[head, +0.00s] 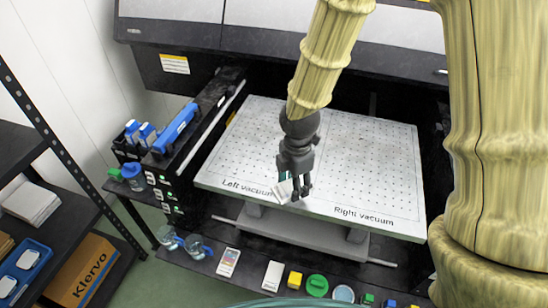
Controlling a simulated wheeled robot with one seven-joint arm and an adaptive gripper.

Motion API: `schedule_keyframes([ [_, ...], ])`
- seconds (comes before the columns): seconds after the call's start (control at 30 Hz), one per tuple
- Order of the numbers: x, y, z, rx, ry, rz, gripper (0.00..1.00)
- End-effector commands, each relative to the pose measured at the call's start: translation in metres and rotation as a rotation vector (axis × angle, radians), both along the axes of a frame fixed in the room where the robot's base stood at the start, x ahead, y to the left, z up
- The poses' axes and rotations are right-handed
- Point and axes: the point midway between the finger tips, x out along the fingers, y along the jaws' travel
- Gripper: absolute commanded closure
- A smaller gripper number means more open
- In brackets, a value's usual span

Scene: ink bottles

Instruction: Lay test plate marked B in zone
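My gripper (299,192) hangs over the front edge of the perforated vacuum bed (335,150), near its middle. Its dark fingers appear closed on a small white plate (284,192), which is tilted and partly covered by the fingers. A teal edge shows just above the plate. No letter can be read on it, so I cannot tell whether it is plate B. The bed is printed "Left vacuum" at front left and "Right vacuum" at front right. I cannot tell whether the plate touches the bed.
A dark rack (35,145) stands left with a Kiervo box (84,272). The bed's top looks clear.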

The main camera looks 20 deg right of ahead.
Motion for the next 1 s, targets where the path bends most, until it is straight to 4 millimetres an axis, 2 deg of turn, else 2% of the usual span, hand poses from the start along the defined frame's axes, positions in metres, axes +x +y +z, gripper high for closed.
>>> schedule_keyframes([
  [0.03,0.014,0.001,0.000,0.001,0.003,-0.001,0.74],
  [0.2,0.055,0.006,-0.007,0.002,0.011,0.000,0.74],
  [0.5,0.111,0.013,-0.013,0.001,0.011,0.001,0.74],
  [0.7,0.128,0.016,-0.017,0.001,0.012,0.004,0.74],
  [1.0,0.127,0.016,-0.034,0.000,0.016,0.003,0.74],
])
